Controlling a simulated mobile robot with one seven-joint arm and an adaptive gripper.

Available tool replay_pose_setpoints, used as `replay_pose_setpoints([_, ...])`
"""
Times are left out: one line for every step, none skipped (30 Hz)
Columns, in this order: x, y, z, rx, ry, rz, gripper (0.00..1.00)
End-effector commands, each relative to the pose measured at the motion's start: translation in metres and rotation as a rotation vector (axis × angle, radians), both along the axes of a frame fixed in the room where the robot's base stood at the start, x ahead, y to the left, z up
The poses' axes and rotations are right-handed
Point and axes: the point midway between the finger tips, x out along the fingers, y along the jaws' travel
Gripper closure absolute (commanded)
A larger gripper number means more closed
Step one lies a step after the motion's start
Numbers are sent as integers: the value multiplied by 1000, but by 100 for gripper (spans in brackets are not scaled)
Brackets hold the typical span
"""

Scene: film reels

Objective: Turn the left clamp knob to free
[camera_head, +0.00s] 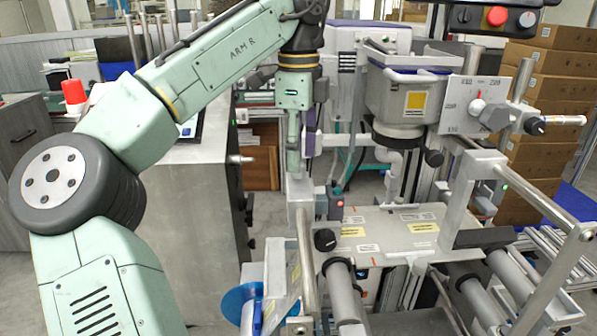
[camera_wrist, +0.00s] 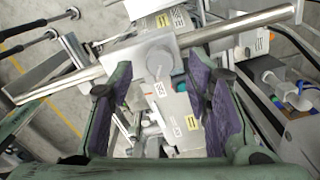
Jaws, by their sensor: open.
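My gripper (camera_head: 293,160) points down above a grey clamp block (camera_head: 300,190) at the left end of the film plate. In the wrist view, its two purple-padded fingers (camera_wrist: 163,100) are apart with nothing held. A round grey knob (camera_wrist: 160,62) on the block shows between and beyond the fingers, with a clear gap to each side. I take it for the left clamp knob; its setting is not readable. In the head view that knob is hidden beneath my gripper. A metal rod (camera_wrist: 235,33) passes through the block.
A black knob (camera_head: 325,240) sits at the plate's front left. The labelled plate (camera_head: 395,235) lies to the right of the block. A dial panel (camera_head: 470,105) stands at the right. Long rails run toward the front. A steel cabinet (camera_head: 195,240) stands at the left.

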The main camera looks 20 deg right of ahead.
Motion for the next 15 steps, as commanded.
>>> replay_pose_setpoints([0,1,-7,2,0,1,55])
replay_pose_setpoints([0,1,-10,2,0,1,55])
replay_pose_setpoints([0,1,-14,2,0,1,55])
replay_pose_setpoints([0,1,-16,2,0,1,55])
replay_pose_setpoints([0,1,-18,2,-1,1,55])
replay_pose_setpoints([0,1,-20,1,-1,1,55])
replay_pose_setpoints([0,0,-21,0,-1,1,55])
replay_pose_setpoints([0,0,-21,0,-1,1,55])
replay_pose_setpoints([0,0,-22,0,-1,1,55])
replay_pose_setpoints([0,0,-22,0,-1,1,55])
replay_pose_setpoints([0,0,-22,0,-1,1,55])
replay_pose_setpoints([0,0,-22,0,-1,1,55])
replay_pose_setpoints([0,0,-22,0,-1,1,55])
replay_pose_setpoints([0,0,-22,0,-1,1,55])
replay_pose_setpoints([0,0,-22,0,-1,1,55])
